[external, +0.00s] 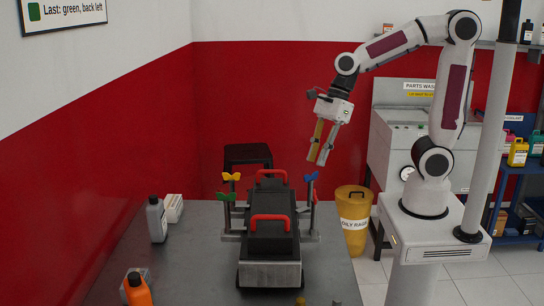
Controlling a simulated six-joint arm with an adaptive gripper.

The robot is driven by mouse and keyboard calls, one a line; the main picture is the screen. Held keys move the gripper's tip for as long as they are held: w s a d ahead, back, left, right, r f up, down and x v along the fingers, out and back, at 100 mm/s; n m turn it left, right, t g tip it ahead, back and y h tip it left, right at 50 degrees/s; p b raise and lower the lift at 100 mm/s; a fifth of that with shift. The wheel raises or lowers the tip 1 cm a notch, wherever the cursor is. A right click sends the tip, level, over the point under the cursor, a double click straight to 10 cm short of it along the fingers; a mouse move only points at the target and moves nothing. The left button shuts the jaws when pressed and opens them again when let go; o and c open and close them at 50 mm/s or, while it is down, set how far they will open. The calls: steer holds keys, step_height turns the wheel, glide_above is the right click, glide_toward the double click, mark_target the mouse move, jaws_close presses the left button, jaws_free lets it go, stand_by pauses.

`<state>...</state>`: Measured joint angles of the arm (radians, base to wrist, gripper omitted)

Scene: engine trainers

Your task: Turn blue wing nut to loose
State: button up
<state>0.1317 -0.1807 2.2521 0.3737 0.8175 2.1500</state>
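The blue wing nut (311,177) sits on top of an upright post at the right side of the black engine trainer (270,225). Its exact turn angle is too small to tell. My gripper (318,161) hangs pointing down, its tips just above and slightly right of the blue wing nut in the picture. Its two long fingers are apart with a gap between them, and nothing shows in it. I cannot tell from this single view how far apart in depth they are. A red wing nut (315,196) sits just below the blue one in the picture.
A yellow wing nut (231,177) and a green wing nut (225,196) are on the trainer's left posts. Red handles (270,217) rise from its top. Bottles (156,219) stand on the grey table (195,270) at left. A yellow rag bin (354,222) stands right.

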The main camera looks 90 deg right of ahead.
mark_target(313, 173)
steer(key=shift+x, duration=2.35)
steer(key=shift+r, duration=0.1)
jaws_close()
